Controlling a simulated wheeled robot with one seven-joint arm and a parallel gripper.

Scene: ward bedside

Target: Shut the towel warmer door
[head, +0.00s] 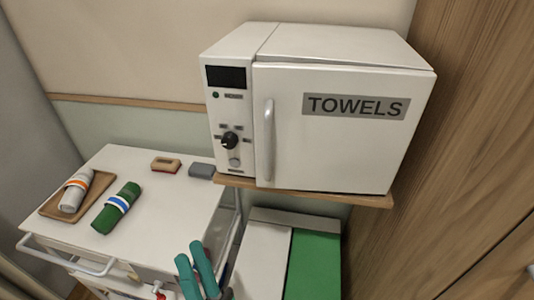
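The towel warmer (330,42) is a white box on a wooden shelf. Its white door (330,145) carries a grey TOWELS label and a vertical handle (269,140) near its left edge. The door lies close against the front of the body, with a thin dark line along its top edge. I cannot tell whether it is fully shut. My gripper (190,254) shows two teal fingers at the bottom of the view, below and left of the door and apart from it. Nothing shows between the fingers; whether they are open is unclear.
A white trolley (160,215) stands at left with a tray (99,184) holding a rolled towel (73,195), and a green rolled towel (117,207) beside it. The warmer's shelf (375,200) juts above a green-and-white surface (314,265). A wooden panel (470,130) stands close on the right.

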